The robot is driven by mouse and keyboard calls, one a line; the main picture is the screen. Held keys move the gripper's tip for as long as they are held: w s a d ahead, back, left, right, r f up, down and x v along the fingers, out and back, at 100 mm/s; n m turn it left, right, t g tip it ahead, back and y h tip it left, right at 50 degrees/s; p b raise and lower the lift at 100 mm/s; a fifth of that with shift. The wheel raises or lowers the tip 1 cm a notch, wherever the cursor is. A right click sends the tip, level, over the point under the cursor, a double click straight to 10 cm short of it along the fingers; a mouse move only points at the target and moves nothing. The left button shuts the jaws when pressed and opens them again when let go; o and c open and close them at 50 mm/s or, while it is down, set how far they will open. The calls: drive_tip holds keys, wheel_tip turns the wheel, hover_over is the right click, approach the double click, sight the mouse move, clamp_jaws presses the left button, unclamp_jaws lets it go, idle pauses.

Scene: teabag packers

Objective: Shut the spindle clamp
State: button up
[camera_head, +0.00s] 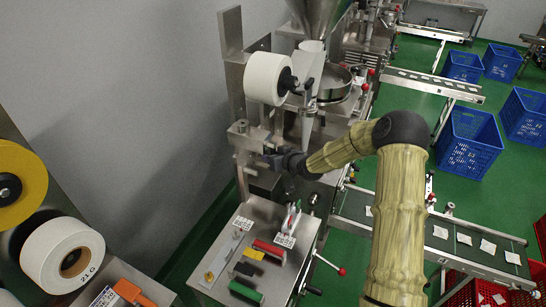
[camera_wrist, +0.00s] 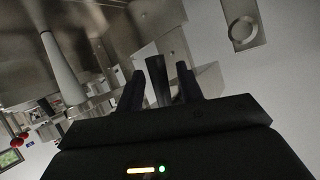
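My gripper (camera_head: 266,152) is at the metal bracket (camera_head: 243,140) below the white roll on the machine's upright. In the wrist view, my gripper's (camera_wrist: 160,88) two dark fingers stand apart. A dark grey tapered lever (camera_wrist: 156,75), which looks like the spindle clamp's handle, stands between them. A narrow gap shows on its right side; contact on its left side is unclear. In the head view my gripper hides most of the lever. The white roll (camera_head: 264,78) sits on a spindle with a black knob (camera_head: 287,81) at its end.
A metal worktop (camera_head: 225,262) below holds red, black and green blocks and small tools. A steel hopper (camera_head: 316,15) and round bowl (camera_head: 335,84) stand behind my arm. Yellow (camera_head: 22,170) and white (camera_head: 62,255) rolls are at left. Blue crates (camera_head: 470,140) stand right.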

idle(0.3)
drive_tip(key=b+v, duration=0.4)
drive_tip(key=v, duration=1.3)
drive_tip(key=shift+s, duration=0.2)
drive_tip(key=shift+r, duration=0.15)
drive_tip(key=shift+w, duration=0.1)
drive_tip(key=c, duration=0.6)
drive_tip(key=shift+w+f+m, duration=0.15)
drive_tip(key=shift+f+m, duration=0.05)
drive_tip(key=shift+m, duration=0.3)
clamp_jaws()
drive_tip(key=w+d+f+m+t+y+b, duration=0.1)
drive_tip(key=w+f+m, duration=0.6)
drive_tip(key=m, duration=1)
drive_tip(key=shift+d+f+m+t+y+b, duration=0.2)
drive_tip(key=shift+d+m+t+y+b, duration=0.25)
drive_tip(key=shift+t, duration=0.75)
